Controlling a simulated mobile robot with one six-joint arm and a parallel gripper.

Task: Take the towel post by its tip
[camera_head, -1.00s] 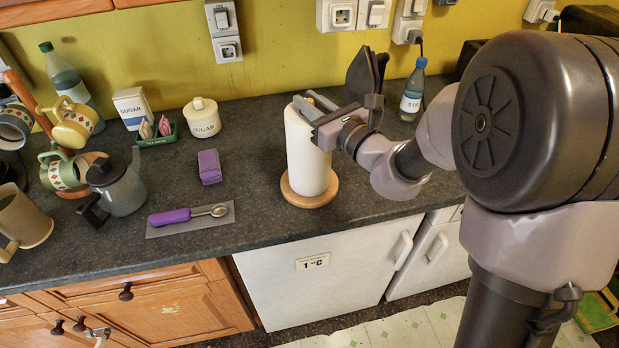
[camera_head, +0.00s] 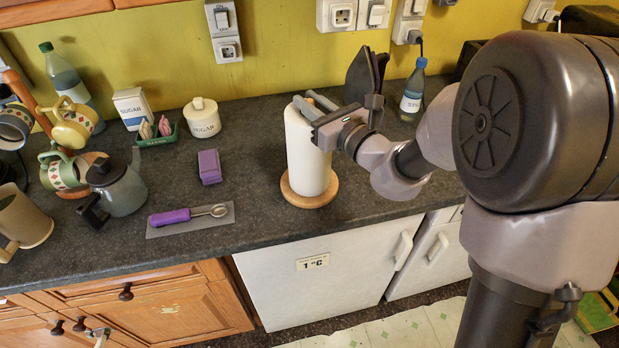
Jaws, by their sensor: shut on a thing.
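The towel post is a wooden stand with a round base (camera_head: 309,199) on the dark counter, and a white paper towel roll (camera_head: 307,158) stands upright around it. My gripper (camera_head: 311,106) is at the top of the roll, reaching in from the right. Its fingers are shut on the post's tip, which they mostly hide. The roll and base stand upright on the counter.
A purple sponge (camera_head: 209,167) and a purple-handled scoop (camera_head: 187,215) on a grey mat lie to the left. The counter (camera_head: 255,215) is clear left of the base.

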